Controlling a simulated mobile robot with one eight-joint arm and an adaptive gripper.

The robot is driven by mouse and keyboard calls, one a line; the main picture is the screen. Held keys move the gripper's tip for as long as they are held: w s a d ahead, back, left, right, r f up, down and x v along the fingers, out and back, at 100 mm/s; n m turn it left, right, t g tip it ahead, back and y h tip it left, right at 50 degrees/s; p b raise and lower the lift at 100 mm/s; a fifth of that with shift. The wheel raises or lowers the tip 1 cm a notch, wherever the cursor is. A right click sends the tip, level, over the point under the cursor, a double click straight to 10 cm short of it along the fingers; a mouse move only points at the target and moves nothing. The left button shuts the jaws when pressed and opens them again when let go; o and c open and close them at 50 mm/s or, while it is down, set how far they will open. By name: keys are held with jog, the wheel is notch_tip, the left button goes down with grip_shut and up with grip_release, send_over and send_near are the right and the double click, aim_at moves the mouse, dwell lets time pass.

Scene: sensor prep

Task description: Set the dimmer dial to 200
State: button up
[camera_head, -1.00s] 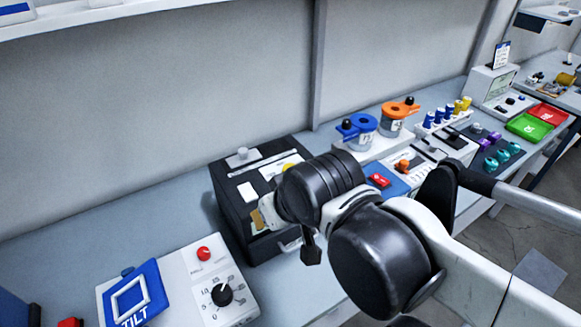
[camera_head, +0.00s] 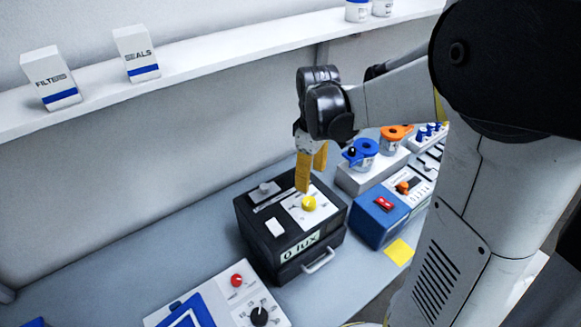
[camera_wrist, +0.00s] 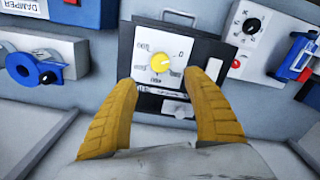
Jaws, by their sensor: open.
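The dimmer dial is a yellow knob (camera_head: 309,203) on a white scale plate on top of a black box (camera_head: 262,238). The box's front display (camera_head: 300,246) reads "0 lux". My gripper (camera_head: 311,173) points down above the dial, with yellow fingers open and empty. In the wrist view, the dial (camera_wrist: 160,62) lies beyond and between the two spread fingers, apart from both. Numbers ring the dial there, with a 0 at its upper right; the others are too small to read surely.
A grey lever knob (camera_head: 264,187) and a white button (camera_head: 275,228) share the box top. A blue box with a red switch (camera_head: 384,204) stands close right. A control panel with a red button (camera_head: 237,280) is in front. A shelf (camera_head: 200,62) runs behind.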

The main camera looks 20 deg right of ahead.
aim_at(309, 201)
notch_tip(309, 201, down, 10)
jog(key=shift+f+b, duration=0.25)
jog(key=shift+b, duration=0.85)
jog(key=c, duration=1.2)
